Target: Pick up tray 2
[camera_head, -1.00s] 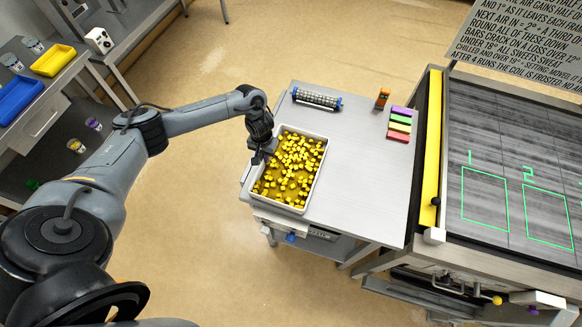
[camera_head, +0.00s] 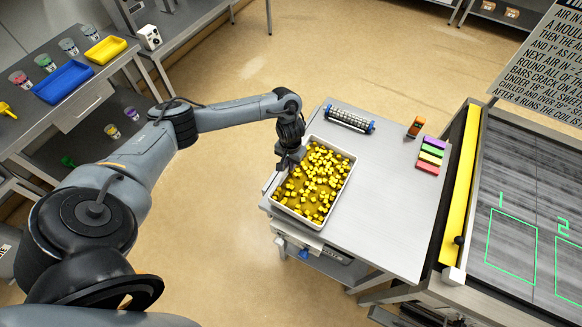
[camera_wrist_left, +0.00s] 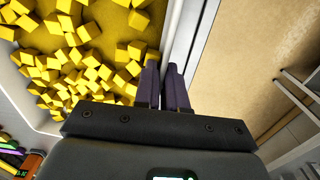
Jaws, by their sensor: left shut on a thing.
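A white-rimmed tray (camera_head: 338,193) full of small yellow cubes (camera_head: 313,180) rests at the left end of a grey metal cart top (camera_head: 395,205). I see no number on the tray. My left gripper (camera_head: 286,163) is at the tray's left rim. In the left wrist view, the two dark fingers (camera_wrist_left: 163,88) are shut on the tray's side wall (camera_wrist_left: 173,30), with cubes on one side and the floor on the other. The fingertips partly hide the wall. The tray looks level, and I cannot tell whether it touches the cart. My right gripper is not in view.
A beaded roller (camera_head: 350,120), a small orange item (camera_head: 415,127) and several coloured bars (camera_head: 430,155) lie on the cart. A dark panel with green outlined squares (camera_head: 511,247) stands to the right. A shelf with blue (camera_head: 63,82) and yellow bins (camera_head: 105,50) stands left.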

